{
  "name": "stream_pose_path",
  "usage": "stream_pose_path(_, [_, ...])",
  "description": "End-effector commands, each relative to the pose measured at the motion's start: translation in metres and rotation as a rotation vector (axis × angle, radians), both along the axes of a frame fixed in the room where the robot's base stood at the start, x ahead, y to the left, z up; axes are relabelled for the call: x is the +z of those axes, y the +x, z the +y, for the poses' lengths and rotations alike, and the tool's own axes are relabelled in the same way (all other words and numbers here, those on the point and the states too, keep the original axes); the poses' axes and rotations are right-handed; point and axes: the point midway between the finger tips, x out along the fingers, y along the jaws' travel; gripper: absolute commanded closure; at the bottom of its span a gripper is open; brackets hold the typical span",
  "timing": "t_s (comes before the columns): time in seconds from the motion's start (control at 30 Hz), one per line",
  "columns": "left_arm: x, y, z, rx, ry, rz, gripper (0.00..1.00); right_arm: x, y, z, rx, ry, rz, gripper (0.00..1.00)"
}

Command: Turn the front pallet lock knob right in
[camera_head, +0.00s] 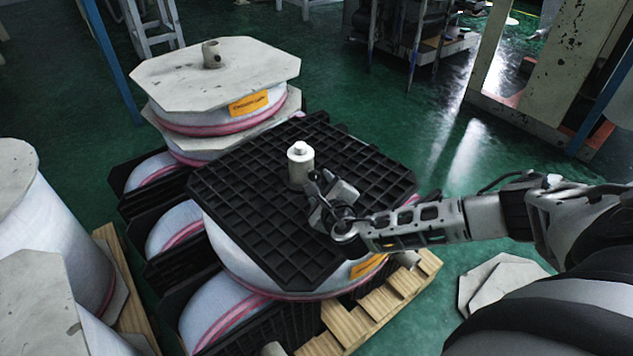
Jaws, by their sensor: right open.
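A pale, upright cylinder with a narrower cap (300,163), seemingly the front lock knob, stands near the middle of the black gridded plate (235,195) on top of the front film stack. How far in it sits cannot be told. My right gripper (322,190) reaches in from the right, low over the plate, just right of and nearer than the cylinder's base. It is open; whether a finger touches the cylinder cannot be told. My left gripper is not in view.
Behind stands another film stack with a pale octagonal board (215,72) and a short grey post (211,54). White film rolls (45,220) stand at left. A wooden pallet (385,310) lies under the front stack. Pale boards (500,283) lie on the green floor at right.

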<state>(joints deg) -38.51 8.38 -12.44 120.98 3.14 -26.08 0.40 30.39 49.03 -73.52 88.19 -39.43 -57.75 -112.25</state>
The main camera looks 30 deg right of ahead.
Motion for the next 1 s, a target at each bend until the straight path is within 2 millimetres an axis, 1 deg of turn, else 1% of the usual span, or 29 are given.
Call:
stream_pose_path(0.03, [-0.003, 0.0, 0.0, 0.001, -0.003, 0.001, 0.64, -0.003, 0.009, -0.003, -0.002, 0.0, -0.002, 0.53])
stream_pose_path(0.1, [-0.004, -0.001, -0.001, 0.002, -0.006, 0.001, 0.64, -0.006, 0.018, -0.005, -0.002, 0.001, -0.001, 0.53])
stream_pose_path(0.23, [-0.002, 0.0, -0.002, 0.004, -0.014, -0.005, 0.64, -0.009, 0.03, -0.009, -0.001, 0.002, 0.0, 0.53])
stream_pose_path(0.37, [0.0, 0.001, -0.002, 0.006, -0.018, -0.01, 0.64, -0.01, 0.035, -0.01, -0.002, 0.003, 0.0, 0.53])
stream_pose_path(0.6, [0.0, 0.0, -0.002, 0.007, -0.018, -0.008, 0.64, -0.01, 0.035, -0.011, -0.001, 0.002, 0.001, 0.53])
stream_pose_path(0.63, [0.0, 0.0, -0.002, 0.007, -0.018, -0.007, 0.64, -0.01, 0.035, -0.011, -0.001, 0.002, 0.001, 0.56])
stream_pose_path(0.67, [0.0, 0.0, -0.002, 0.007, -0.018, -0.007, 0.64, -0.01, 0.035, -0.011, -0.001, 0.002, 0.001, 0.65])
stream_pose_path(0.7, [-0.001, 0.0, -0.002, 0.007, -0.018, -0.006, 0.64, -0.01, 0.035, -0.011, -0.001, 0.002, 0.001, 0.76])
stream_pose_path(0.77, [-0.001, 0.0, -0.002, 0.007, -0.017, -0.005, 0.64, -0.01, 0.035, -0.011, -0.001, 0.002, 0.001, 0.92])
stream_pose_path(0.8, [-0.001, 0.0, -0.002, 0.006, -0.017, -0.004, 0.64, -0.01, 0.035, -0.011, -0.001, 0.002, 0.001, 0.98])
stream_pose_path(1.0, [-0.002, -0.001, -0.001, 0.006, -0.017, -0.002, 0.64, -0.01, 0.035, -0.011, -0.002, 0.009, 0.001, 0.98])
